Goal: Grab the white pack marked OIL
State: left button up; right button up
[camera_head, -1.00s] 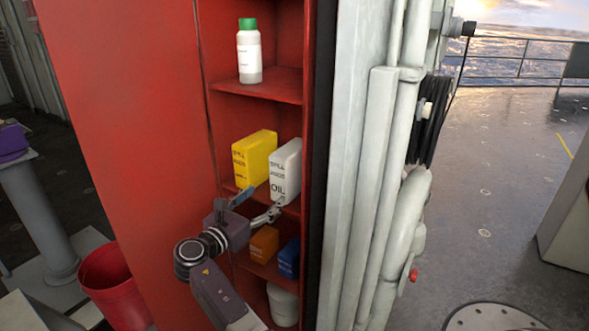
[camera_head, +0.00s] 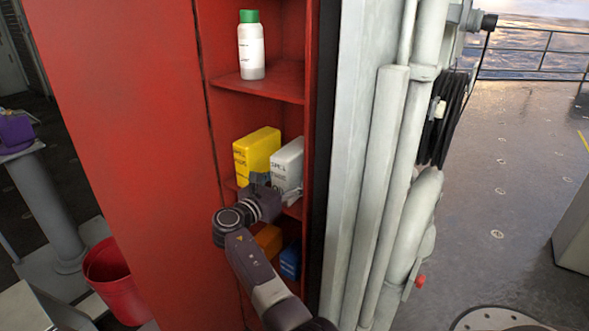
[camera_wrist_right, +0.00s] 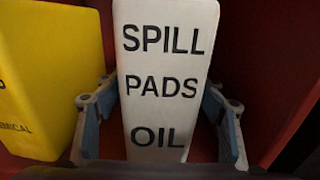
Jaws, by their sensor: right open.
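The white pack (camera_head: 288,160) stands upright on the middle shelf of the red cabinet, at its right side. In the right wrist view the pack (camera_wrist_right: 165,65) reads SPILL PADS OIL. My right gripper (camera_head: 278,186) is at the front of the pack, and part of the pack's lower front is hidden behind it. In the wrist view the fingers of my right gripper (camera_wrist_right: 160,97) are open, one on each side of the pack. I cannot tell whether either finger touches it. My left gripper is not in view.
A yellow pack (camera_head: 254,155) stands close on the left of the white one. An orange box (camera_head: 268,239) and a blue box (camera_head: 290,260) are on the shelf below. A green-capped bottle (camera_head: 251,50) stands above. The cabinet's right wall (camera_head: 309,120) is close by.

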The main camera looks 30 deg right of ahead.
jog(key=shift+w+d, duration=0.3)
jog(key=shift+d, duration=0.35)
jog(key=c, duration=1.4)
